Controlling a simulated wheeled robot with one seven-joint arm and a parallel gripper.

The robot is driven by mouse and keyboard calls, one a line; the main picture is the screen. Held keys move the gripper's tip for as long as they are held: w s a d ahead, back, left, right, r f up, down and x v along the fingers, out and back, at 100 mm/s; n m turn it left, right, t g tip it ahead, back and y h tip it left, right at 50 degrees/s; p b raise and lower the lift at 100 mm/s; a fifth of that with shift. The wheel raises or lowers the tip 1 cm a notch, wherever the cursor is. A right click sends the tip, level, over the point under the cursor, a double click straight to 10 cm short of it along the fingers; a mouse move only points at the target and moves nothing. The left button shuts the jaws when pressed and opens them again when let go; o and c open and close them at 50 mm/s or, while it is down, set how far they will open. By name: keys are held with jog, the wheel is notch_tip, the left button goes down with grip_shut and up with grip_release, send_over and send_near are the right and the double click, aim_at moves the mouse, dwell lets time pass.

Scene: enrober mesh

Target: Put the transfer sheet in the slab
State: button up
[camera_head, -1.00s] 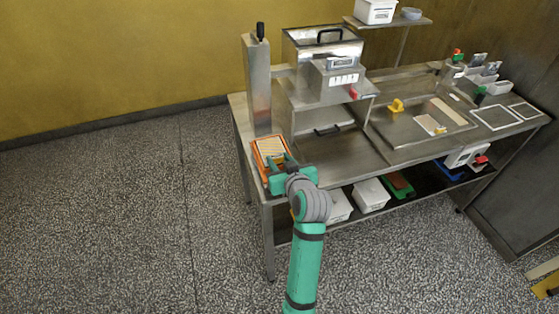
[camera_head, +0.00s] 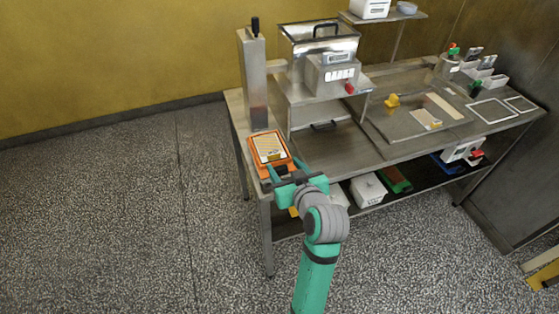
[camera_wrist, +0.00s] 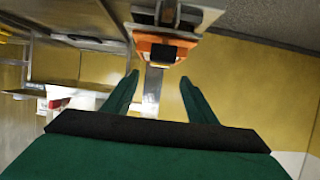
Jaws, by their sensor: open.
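A white sheet with yellow-orange stripes, which looks like the transfer sheet (camera_head: 269,147), lies in an orange tray (camera_head: 285,159) at the left end of the steel table. My gripper (camera_head: 283,169) is open and empty at the tray's near edge, fingers pointing toward it. In the wrist view my two green fingers (camera_wrist: 156,85) are spread with nothing between them; the orange tray (camera_wrist: 160,42) is ahead of them, seen edge-on. A flat steel plate (camera_head: 390,122) on the right half of the table bears a pale sheet (camera_head: 427,119); I cannot tell which thing is the slab.
A steel column (camera_head: 254,85) stands behind the tray, and a steel machine (camera_head: 320,65) beside it. A yellow object (camera_head: 392,101) sits on the plate. White-outlined rectangles (camera_head: 492,111) lie farther right. White bins (camera_head: 368,190) stand on the lower shelf. The floor at left is clear.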

jog(key=shift+v, duration=1.85)
